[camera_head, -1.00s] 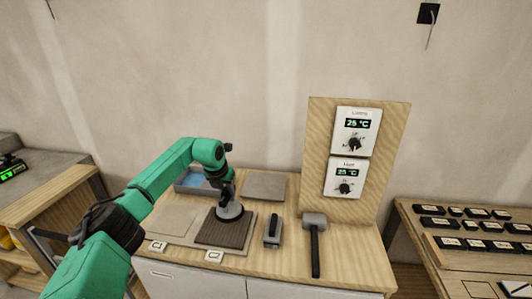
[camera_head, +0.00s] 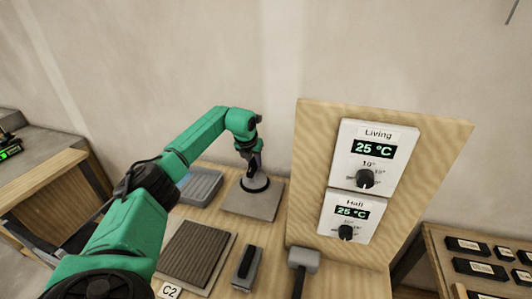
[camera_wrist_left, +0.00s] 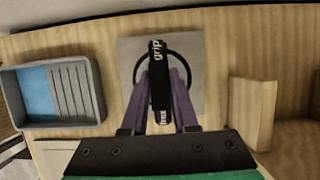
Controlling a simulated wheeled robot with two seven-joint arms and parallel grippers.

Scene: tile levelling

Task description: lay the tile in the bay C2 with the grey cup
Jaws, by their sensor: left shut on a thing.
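The flat grey tile (camera_head: 247,206) lies at the back of the wooden bench, and it also shows in the left wrist view (camera_wrist_left: 192,104). The grey cup (camera_head: 255,184) stands upright over the tile and appears to rest on it. My left gripper (camera_head: 254,165) is shut on the cup's dark handle (camera_wrist_left: 158,72), which its purple fingers flank in the left wrist view. The bay C2 (camera_head: 197,254), by its label (camera_head: 170,292), shows a dark brown ribbed surface at the front. My right gripper is out of view.
A grey tray (camera_head: 203,186) with a blue part stands left of the tile. A black-and-grey tool (camera_head: 245,268) and a mallet (camera_head: 303,262) lie right of the bay. An upright wooden panel (camera_head: 313,150) with two thermostats stands right of the tile.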

